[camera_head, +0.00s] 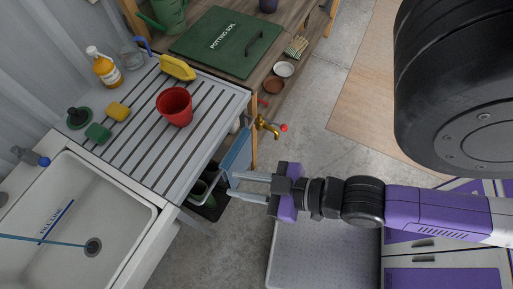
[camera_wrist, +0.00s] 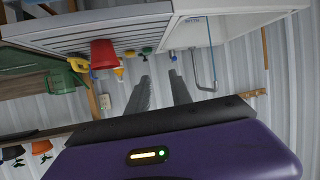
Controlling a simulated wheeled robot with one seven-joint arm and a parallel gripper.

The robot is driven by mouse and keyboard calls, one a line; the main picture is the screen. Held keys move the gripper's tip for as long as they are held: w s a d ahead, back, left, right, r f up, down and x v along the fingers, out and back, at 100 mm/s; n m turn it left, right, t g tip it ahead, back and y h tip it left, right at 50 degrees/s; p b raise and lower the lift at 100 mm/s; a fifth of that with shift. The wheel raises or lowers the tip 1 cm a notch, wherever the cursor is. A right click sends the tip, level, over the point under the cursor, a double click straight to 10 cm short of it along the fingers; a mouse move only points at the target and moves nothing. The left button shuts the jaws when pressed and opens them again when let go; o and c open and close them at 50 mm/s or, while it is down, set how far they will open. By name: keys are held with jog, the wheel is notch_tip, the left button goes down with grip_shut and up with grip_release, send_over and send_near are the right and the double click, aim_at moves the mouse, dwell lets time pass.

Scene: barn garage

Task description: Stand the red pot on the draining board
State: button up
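The red pot (camera_head: 174,107) stands upright, its open rim facing up, on the ribbed draining board (camera_head: 150,150), right of the middle. The wrist view shows the scene upside down, with the red pot (camera_wrist: 103,54) against the draining board (camera_wrist: 110,32). My gripper (camera_head: 234,184) is open and empty, off the board's front edge and apart from the pot. In the wrist view the two fingers of my gripper (camera_wrist: 160,80) are spread with nothing between them.
A white sink (camera_head: 100,215) adjoins the board. A brass tap (camera_head: 265,127) and a blue panel (camera_head: 237,155) are near my gripper.

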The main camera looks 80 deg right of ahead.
jog(key=shift+t+y, duration=0.5)
jog(key=shift+t, duration=0.2)
jog(key=s+r, duration=0.2)
jog(key=r, duration=0.1)
jog(key=s+r, duration=0.1)
jog(key=r, duration=0.1)
jog(key=shift+s+a, duration=0.1)
jog(key=shift+a, duration=0.1)
notch_tip(320, 180, down, 8)
jog(key=b, duration=0.7)
jog(key=shift+r, duration=0.25)
